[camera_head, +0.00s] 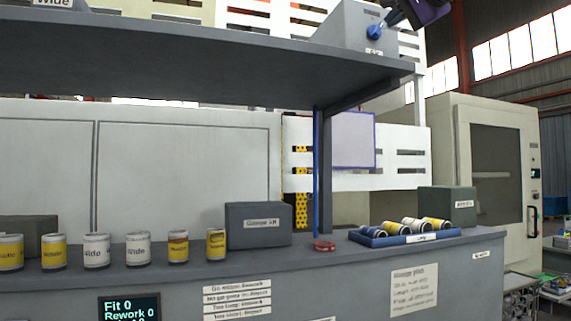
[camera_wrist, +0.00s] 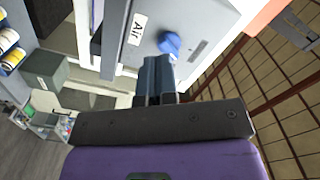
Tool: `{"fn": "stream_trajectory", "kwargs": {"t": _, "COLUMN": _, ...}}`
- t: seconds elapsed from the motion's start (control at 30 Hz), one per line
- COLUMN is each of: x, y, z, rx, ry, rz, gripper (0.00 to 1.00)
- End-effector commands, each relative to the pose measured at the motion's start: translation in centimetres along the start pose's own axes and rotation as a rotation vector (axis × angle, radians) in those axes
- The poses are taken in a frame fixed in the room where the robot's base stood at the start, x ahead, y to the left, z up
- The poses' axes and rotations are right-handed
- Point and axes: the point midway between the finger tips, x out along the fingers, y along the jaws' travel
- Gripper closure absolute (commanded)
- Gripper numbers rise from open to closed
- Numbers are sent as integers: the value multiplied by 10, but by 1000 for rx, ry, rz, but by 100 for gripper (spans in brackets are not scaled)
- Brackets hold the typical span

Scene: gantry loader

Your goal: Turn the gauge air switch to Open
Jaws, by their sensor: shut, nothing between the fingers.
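The gauge air switch is a blue knob (camera_head: 374,32) on the front of a grey box (camera_head: 345,25) at the right end of the upper shelf. In the wrist view the blue knob (camera_wrist: 169,42) sits beside a white label reading "Air" (camera_wrist: 138,28). My gripper (camera_head: 386,20) is at the top of the head view, close to the knob. In the wrist view my gripper's dark fingers (camera_wrist: 158,62) are together and empty, with their tips at the knob's edge. I cannot tell whether they touch it. The knob's pointer setting is not readable.
The grey upper shelf (camera_head: 200,65) runs across the head view. Below, the bench holds several cans, a grey box (camera_head: 258,226), a red round piece (camera_head: 324,246) and a blue tray (camera_head: 368,240) of cans. A beige machine (camera_head: 490,170) stands at right.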

Motion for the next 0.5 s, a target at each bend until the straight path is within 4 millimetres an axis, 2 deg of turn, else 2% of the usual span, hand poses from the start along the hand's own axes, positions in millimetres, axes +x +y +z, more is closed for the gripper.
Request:
{"fn": "stream_trajectory", "kwargs": {"t": 0.27, "x": 6, "y": 0, "z": 0, "rx": 47, "ry": -1, "rz": -1, "gripper": 100}}
{"fn": "stream_trajectory", "kwargs": {"t": 0.5, "x": 31, "y": 1, "z": -1, "rx": 47, "ry": 0, "rz": 0, "gripper": 100}}
